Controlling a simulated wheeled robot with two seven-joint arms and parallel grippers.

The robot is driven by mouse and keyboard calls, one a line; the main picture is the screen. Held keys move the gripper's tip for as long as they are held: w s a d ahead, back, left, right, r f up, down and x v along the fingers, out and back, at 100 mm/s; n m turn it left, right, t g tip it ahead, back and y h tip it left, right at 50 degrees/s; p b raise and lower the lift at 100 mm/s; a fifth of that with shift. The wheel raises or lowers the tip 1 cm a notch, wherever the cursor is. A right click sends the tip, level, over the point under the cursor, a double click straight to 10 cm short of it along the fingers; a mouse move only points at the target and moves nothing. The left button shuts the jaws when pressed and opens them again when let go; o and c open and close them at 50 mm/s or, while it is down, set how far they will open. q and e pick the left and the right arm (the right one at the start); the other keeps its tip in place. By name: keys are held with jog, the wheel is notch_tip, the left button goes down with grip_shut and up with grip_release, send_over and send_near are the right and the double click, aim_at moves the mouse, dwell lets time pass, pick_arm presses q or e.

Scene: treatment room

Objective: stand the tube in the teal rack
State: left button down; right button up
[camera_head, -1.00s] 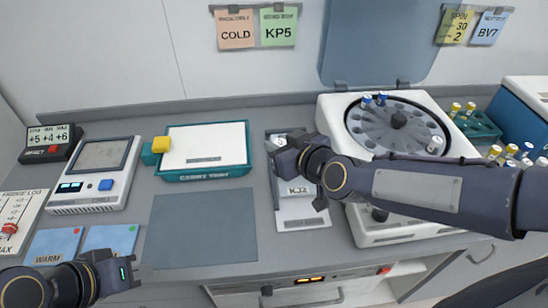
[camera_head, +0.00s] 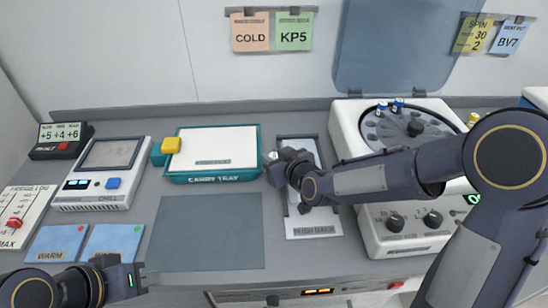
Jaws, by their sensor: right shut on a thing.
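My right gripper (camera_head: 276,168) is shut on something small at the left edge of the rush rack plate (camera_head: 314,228). A pale bit, perhaps the tube (camera_head: 272,156), shows at its fingertips; most of it is hidden. The teal rack, right of the centrifuge in the earlier frame, is hidden behind my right arm; one yellow cap (camera_head: 473,119) shows beside the arm. My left gripper (camera_head: 140,279) is low at the left, apart from everything; its fingers are too unclear to judge.
The open centrifuge (camera_head: 350,130) holds two blue-capped tubes (camera_head: 390,107); its lid is up. The carry tray (camera_head: 215,175) with a yellow block (camera_head: 171,145) stands left of my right gripper. The grey mat (camera_head: 207,233) is bare. A chill device (camera_head: 100,175) stands further left.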

jog(key=shift+f, duration=0.2)
jog(key=o, duration=1)
jog(key=shift+r, duration=0.1)
jog(key=shift+c, duration=0.2)
